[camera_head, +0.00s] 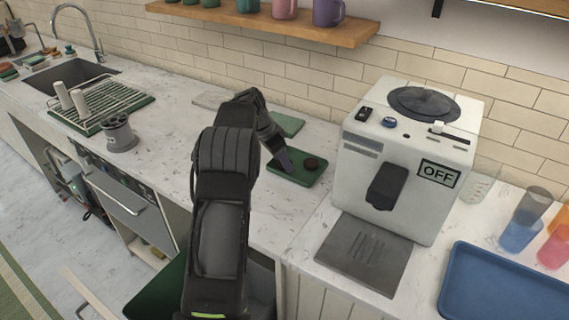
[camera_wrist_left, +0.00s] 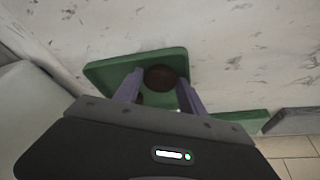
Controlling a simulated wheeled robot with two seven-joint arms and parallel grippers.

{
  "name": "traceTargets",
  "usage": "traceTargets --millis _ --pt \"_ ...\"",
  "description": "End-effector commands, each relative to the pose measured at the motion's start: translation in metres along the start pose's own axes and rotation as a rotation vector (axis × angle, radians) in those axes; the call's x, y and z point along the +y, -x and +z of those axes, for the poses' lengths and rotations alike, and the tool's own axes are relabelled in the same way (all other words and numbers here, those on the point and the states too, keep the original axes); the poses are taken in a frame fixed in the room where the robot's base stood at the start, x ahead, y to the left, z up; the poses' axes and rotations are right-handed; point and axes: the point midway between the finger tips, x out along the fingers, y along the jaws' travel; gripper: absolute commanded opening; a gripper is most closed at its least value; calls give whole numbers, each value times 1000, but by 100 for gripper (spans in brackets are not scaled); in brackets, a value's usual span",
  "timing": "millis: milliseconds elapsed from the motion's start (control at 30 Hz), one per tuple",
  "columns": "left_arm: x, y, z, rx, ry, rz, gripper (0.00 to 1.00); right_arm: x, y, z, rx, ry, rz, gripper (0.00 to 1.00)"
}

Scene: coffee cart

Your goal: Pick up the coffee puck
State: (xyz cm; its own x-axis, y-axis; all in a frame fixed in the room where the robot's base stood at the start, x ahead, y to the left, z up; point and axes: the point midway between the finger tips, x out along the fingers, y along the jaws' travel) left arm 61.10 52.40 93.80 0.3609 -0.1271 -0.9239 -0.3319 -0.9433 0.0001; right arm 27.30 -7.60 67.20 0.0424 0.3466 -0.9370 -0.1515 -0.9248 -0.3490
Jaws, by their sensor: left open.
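The coffee puck (camera_head: 311,163) is a small dark brown disc lying on a small green tray (camera_head: 302,180) on the counter, left of the coffee machine. My left gripper (camera_head: 285,162) reaches down over the tray, just left of the puck. In the left wrist view its two purple-grey fingers (camera_wrist_left: 158,90) are apart, with the puck (camera_wrist_left: 160,77) in line with the gap near the tips. Another dark patch shows by the left finger, partly hidden; I cannot tell what it is. My right gripper is not in view.
The white coffee machine (camera_head: 411,150) with an OFF sign stands right of the tray. A flat green board (camera_head: 288,124) lies behind it. A blue tray (camera_head: 500,288) and coloured cups stand at right. A grey holder (camera_head: 120,135) and a dish rack (camera_head: 100,105) are at left.

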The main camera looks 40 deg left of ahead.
Motion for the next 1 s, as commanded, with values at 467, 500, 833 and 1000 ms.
traceTargets --millis 467,500,833,1000 --pt "0 0 0 0 0 0 45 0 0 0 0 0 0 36" --pt "0 0 0 0 0 0 41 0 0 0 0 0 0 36" --pt "0 0 0 0 0 0 14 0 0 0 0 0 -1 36" --pt "0 0 0 0 0 0 3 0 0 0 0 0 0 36"
